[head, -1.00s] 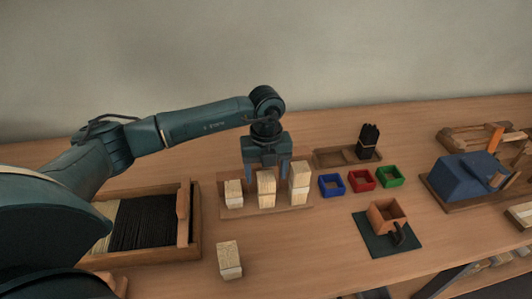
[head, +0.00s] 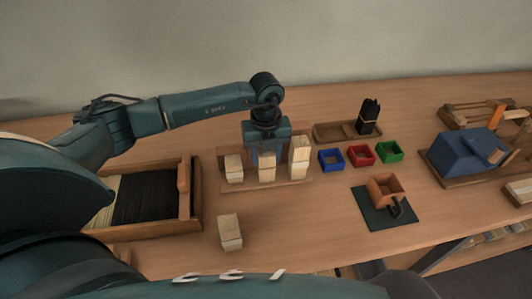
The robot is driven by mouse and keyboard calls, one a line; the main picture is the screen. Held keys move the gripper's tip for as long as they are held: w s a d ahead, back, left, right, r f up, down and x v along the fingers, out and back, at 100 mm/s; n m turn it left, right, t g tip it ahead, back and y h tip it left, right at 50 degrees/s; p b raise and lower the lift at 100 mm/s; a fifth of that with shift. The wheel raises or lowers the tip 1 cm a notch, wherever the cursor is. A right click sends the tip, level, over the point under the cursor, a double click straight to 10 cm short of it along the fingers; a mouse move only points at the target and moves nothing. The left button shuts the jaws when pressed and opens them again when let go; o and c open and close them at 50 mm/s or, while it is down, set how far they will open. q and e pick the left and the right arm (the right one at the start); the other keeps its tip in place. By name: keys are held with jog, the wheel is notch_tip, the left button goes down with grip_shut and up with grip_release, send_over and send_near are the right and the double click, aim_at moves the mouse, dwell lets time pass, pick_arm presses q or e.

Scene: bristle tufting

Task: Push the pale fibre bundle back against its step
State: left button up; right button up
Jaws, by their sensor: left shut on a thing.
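Three pale fibre bundles stand in a row on a wooden rack (head: 222,186): a left one (head: 234,169), a middle one (head: 267,169) and a taller right one (head: 299,158). My left gripper (head: 268,156) points down at the middle bundle and is shut on it, one finger at each side. The back of this bundle and its contact with the step behind are hidden. A further pale bundle (head: 230,233) stands alone on the table in front of the rack. My right gripper is not in view.
A wooden box (head: 198,200) of pale and black fibre lies left. Blue (head: 331,160), red (head: 359,156) and green (head: 389,152) trays stand right of the rack, with a black bundle (head: 368,116) behind.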

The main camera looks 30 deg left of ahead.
pick_arm(q)
jog(key=c, duration=0.4)
jog(key=shift+w+a, duration=0.45)
jog(key=shift+w, duration=0.05)
jog(key=shift+w+r, duration=0.1)
jog(key=shift+w, duration=0.05)
jog(key=o, duration=1.1)
notch_tip(320, 180, up, 13)
jog(key=shift+r+b, duration=0.1)
jog(key=shift+b, duration=0.8)
